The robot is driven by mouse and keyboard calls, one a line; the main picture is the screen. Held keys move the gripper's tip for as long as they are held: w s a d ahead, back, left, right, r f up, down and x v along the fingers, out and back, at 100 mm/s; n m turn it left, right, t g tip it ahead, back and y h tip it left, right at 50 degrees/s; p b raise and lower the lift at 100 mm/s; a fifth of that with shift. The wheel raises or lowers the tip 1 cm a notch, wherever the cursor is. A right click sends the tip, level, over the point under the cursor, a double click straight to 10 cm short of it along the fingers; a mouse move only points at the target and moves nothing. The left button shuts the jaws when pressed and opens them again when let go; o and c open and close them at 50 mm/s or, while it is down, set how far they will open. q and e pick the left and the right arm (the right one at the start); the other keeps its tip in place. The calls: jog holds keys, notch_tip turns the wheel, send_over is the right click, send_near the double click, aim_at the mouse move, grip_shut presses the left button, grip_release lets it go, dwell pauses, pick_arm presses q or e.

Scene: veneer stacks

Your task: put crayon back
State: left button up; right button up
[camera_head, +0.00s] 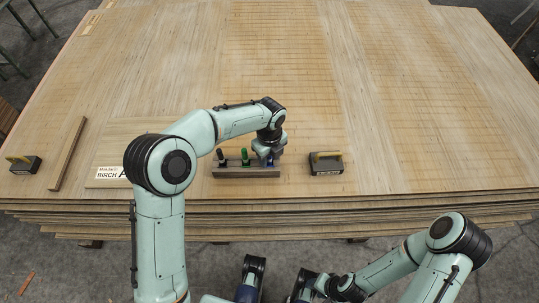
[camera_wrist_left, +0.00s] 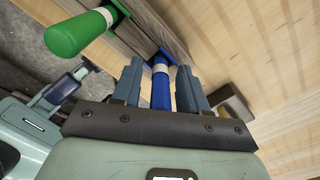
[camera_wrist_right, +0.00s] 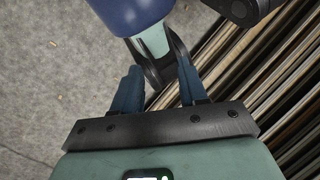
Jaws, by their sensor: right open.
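A wooden crayon rack (camera_head: 247,173) stands near the front edge of the veneer stack. A black crayon (camera_head: 221,157) and a green crayon (camera_head: 245,157) stand upright in it. A blue crayon (camera_wrist_left: 161,88) is at the rack's right end, its far end at the rack; how deep it sits I cannot tell. My left gripper (camera_head: 268,155) is over that end. In the left wrist view its fingers (camera_wrist_left: 160,85) are on either side of the blue crayon, with a small gap each side. My right gripper (camera_wrist_right: 160,90) is open and empty, low in front of the stack.
A wooden strip (camera_head: 68,155) and a birch sign (camera_head: 108,173) lie on the left. The panel behind the rack is clear.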

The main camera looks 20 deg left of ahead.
pick_arm(q)
jog(key=shift+r, duration=0.1)
notch_tip(320, 180, up, 12)
jog(key=shift+r+p, duration=0.1)
jog(key=shift+p, duration=1.15)
